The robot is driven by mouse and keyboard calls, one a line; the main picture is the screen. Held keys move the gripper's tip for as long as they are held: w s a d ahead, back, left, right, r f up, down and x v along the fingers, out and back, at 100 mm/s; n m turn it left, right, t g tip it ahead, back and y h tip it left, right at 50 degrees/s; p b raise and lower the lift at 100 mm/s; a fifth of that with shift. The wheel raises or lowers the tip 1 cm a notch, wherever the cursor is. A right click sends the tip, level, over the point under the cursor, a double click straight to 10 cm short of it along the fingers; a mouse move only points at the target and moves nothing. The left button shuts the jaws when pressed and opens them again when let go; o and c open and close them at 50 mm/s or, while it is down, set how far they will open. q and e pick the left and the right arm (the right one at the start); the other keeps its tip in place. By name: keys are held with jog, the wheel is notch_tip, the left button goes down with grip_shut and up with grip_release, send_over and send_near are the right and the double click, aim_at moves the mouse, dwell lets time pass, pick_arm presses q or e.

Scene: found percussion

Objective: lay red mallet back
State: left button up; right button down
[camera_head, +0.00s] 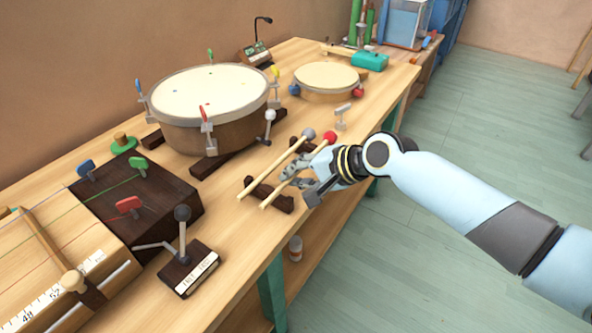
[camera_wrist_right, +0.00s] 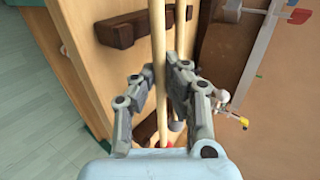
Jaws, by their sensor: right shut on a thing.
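The red mallet (camera_head: 328,138) has a red ball head and a pale wooden stick. Its stick slants over the dark rest block (camera_head: 271,195) on the bench. My right gripper (camera_head: 291,177) is low at this stick and shut on it; in the wrist view the stick (camera_wrist_right: 158,60) passes between the fingers (camera_wrist_right: 161,84). Only a bit of the red head shows there, behind the gripper body. A grey-headed mallet (camera_head: 308,134) lies alongside, close to the red one. Whether the red mallet's stick touches the block, I cannot tell. My left gripper is out of view.
A large drum (camera_head: 208,90) with coloured clamps stands behind the mallets. A smaller drum (camera_head: 327,78) is farther back. A dark box (camera_head: 165,195) and a small metronome-like device (camera_head: 188,268) stand at the left. The bench's front edge is close to my right gripper.

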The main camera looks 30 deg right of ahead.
jog(key=shift+f, duration=0.5)
jog(key=shift+f, duration=0.25)
dwell(0.3)
jog(key=c, duration=1.4)
grip_release()
jog(key=shift+o, duration=0.2)
jog(key=v, duration=1.2)
